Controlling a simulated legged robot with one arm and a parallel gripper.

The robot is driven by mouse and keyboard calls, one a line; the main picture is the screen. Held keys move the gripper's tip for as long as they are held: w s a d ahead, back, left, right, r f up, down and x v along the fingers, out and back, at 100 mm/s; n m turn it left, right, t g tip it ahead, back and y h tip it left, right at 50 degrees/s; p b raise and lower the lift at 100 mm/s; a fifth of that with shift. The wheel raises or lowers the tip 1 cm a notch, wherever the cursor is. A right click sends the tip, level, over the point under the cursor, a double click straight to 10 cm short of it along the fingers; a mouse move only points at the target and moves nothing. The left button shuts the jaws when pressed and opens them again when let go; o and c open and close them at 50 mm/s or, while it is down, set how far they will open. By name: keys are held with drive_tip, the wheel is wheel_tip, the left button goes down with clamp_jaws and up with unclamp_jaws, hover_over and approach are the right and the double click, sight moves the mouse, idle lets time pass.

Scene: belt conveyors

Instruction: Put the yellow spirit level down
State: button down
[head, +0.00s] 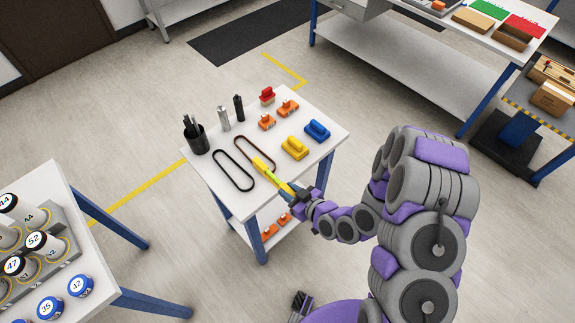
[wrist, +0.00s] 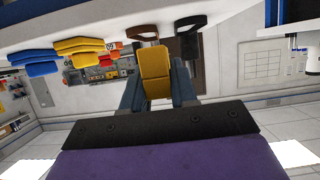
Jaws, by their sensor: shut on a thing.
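The yellow spirit level (head: 263,167) is a slim bar held over the front part of the white workbench (head: 225,188), close to the end of the brown belt loop (head: 243,146). My gripper (head: 293,192) is shut on its near end. In the wrist view the spirit level (wrist: 154,68) sits between the two grey fingers of my gripper (wrist: 155,88). I cannot tell whether its far end touches the bench top.
A black belt loop (head: 232,171) lies left of the brown one. Bare bench shows near the front left corner.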

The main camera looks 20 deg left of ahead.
drive_tip(key=shift+w+a+f+b, duration=0.35)
drive_tip(key=shift+w+a+b, duration=0.2)
drive_tip(key=shift+b, duration=0.6)
drive_tip(key=w+d+b, duration=0.1)
drive_tip(key=b, duration=0.5)
hover_over(289, 172)
drive_tip(key=shift+s+a+f, duration=0.2)
drive_tip(key=shift+s+a, duration=0.05)
drive_tip(key=shift+a, duration=0.2)
drive_tip(key=shift+w+d, duration=0.1)
drive_tip(key=shift+w, duration=0.15)
drive_tip(key=shift+d, duration=0.2)
drive_tip(key=shift+d+f+b, duration=0.2)
drive_tip(key=shift+f+b, duration=0.1)
drive_tip(key=shift+b, duration=0.15)
wheel_tip(289, 172, down, 2)
drive_tip(key=shift+f+b, duration=0.2)
drive_tip(key=shift+b, duration=0.2)
drive_tip(key=shift+a+f, duration=0.15)
drive_tip(key=shift+f, duration=0.15)
drive_tip(key=shift+a, duration=0.35)
drive_tip(key=c, duration=1.1)
unclamp_jaws()
drive_tip(key=shift+o, duration=1.1)
drive_tip(key=shift+d+r, duration=0.15)
drive_tip(key=shift+d, duration=0.2)
drive_tip(key=shift+d, duration=0.1)
